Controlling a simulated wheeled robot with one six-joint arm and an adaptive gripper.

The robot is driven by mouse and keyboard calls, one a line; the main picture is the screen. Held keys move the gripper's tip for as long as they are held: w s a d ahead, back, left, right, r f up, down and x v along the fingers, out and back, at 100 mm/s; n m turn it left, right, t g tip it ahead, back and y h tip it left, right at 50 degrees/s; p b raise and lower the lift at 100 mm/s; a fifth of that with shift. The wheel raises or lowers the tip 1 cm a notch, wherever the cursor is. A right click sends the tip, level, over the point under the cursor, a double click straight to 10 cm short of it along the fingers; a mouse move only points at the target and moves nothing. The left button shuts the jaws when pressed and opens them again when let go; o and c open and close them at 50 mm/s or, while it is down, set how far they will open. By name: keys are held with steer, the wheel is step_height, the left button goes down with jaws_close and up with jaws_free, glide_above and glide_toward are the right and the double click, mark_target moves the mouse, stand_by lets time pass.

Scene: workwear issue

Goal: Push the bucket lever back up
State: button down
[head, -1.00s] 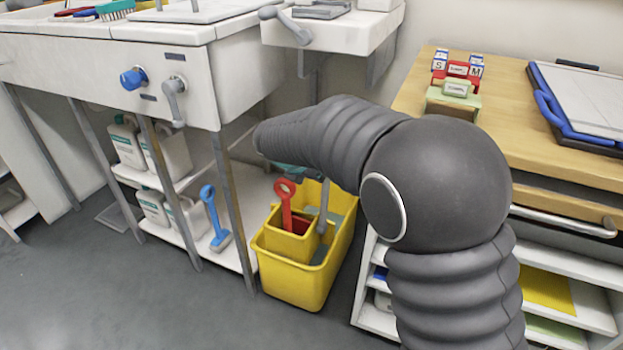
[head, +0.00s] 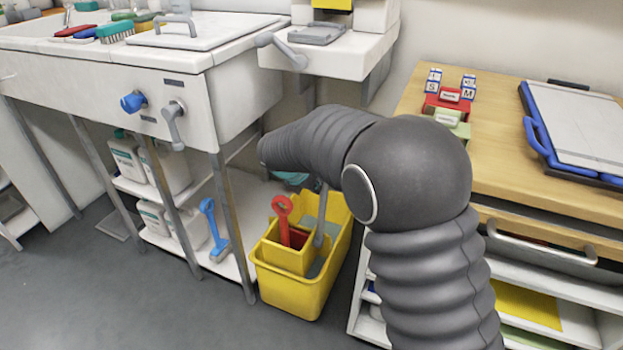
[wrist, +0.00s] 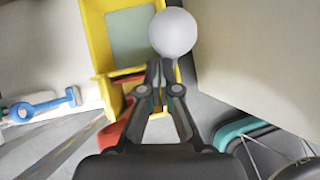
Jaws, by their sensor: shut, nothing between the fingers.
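The yellow bucket (head: 290,291) stands on the floor beside the sink unit. Its grey lever (head: 320,222) rises steeply from the bucket, its upper end near my arm. In the wrist view the lever's pale round knob (wrist: 173,33) is just beyond my fingertips and hides part of the yellow bucket (wrist: 100,30). My gripper (wrist: 160,66) is shut and empty, its tips at the knob's lower edge; I cannot tell whether they touch it. In the head view my arm hides the gripper. A red handle (head: 282,215) stands in the bucket's front compartment.
A sink unit (head: 120,90) with legs and a lower shelf of white jugs (head: 170,165) is at left. A blue-handled tool (head: 212,225) leans there. A wooden-topped cabinet (head: 510,170) stands close at right. Open floor (head: 120,300) lies front left.

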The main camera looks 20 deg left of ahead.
steer(key=shift+w+d, duration=0.45)
steer(key=shift+d, duration=0.2)
steer(key=shift+s+a, duration=0.1)
steer(key=shift+s+r, duration=0.25)
steer(key=shift+s, duration=0.25)
steer(key=s+a+f+p+v, duration=0.1)
steer(key=s+v, duration=0.1)
steer(key=v, duration=1)
steer(key=s+d+f+m+g, duration=0.35)
steer(key=s+d+m, duration=0.45)
steer(key=m, duration=0.6)
steer(key=s+d+r+m, duration=0.2)
steer(key=s+d+m, duration=0.3)
steer(key=d, duration=0.5)
steer(key=s+d+r+m+t+y, duration=0.1)
steer(key=s+d+r+m, duration=0.2)
steer(key=d, duration=0.7)
steer(key=s+d+r+m+t+y, duration=0.1)
steer(key=s+d+r+m, duration=0.2)
steer(key=s+d+m, duration=0.4)
steer(key=d+m, duration=0.3)
steer(key=m, duration=0.1)
steer(key=shift+d+r, duration=0.2)
steer(key=shift+d, duration=0.1)
